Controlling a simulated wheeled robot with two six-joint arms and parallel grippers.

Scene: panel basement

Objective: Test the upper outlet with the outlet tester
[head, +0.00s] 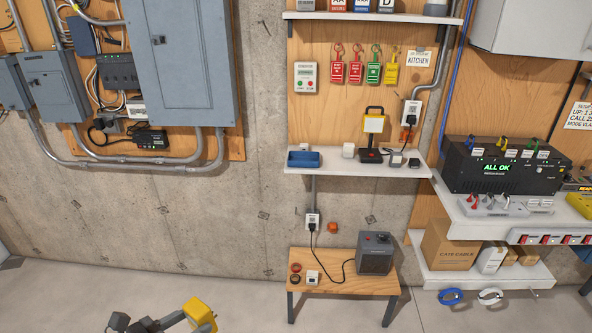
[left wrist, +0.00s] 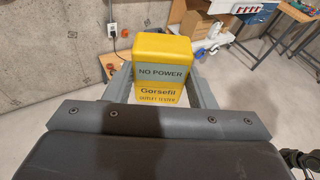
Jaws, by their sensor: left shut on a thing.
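The yellow outlet tester (head: 198,309) is in my left gripper (head: 212,322), at the bottom of the head view, out over the floor. In the left wrist view the tester (left wrist: 161,62) sits between the two grey fingers and its face reads "NO POWER". The lower wall outlet (head: 312,218) has a black plug in it, with a cord to the heater. It also shows in the left wrist view (left wrist: 113,29), beyond the tester. Another outlet (head: 411,112), higher on the wall below the "KITCHEN" sign, also has a black plug. The tester is apart from both. My right gripper is not seen.
A low wooden bench (head: 330,283) with a heater (head: 374,253) stands under the lower outlet. A white shelf (head: 345,171) with a work lamp (head: 372,132) is above it. Grey electrical panels (head: 182,60) hang at left. The floor before the left wall is clear.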

